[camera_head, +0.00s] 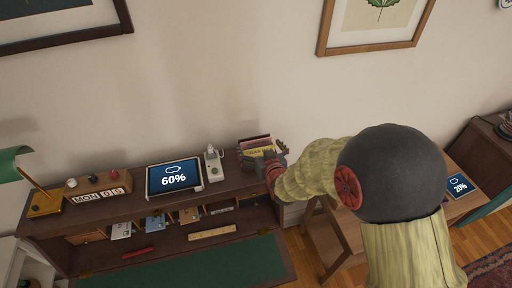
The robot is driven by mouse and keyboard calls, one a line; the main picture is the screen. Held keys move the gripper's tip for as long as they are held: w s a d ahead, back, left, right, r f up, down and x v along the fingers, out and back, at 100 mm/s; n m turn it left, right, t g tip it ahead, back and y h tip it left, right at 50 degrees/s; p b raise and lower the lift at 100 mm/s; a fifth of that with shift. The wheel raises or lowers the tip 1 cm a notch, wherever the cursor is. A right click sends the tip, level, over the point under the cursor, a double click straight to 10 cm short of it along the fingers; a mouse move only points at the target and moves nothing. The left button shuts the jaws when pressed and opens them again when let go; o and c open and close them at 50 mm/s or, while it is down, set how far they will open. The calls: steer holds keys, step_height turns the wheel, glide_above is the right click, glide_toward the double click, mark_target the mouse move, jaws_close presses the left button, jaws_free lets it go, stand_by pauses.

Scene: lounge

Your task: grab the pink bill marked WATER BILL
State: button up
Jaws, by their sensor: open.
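A small wooden letter holder (245,160) stands at the right end of the desk's top shelf. Papers stand upright in it: a pink-red one (255,141) at the back and a yellow one (259,152) in front. Their print is too small to read, so I cannot confirm which is marked WATER BILL. My gripper (272,160) is open at the right side of the holder, close to the papers. My wrist and arm cover the right part of this area, and I cannot tell if the fingers touch any paper.
A tablet reading 60% (174,177) and a white handheld device (213,164) stand left of the holder. A date block (98,188) and a green lamp (14,163) are further left. The wall is close behind. A second tablet (459,186) lies at right.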

mark_target(256, 141)
steer(key=shift+p+x, duration=0.45)
steer(key=shift+x, duration=2.1)
steer(key=shift+d, duration=0.1)
steer(key=shift+c, duration=1.1)
steer(key=shift+c, duration=1)
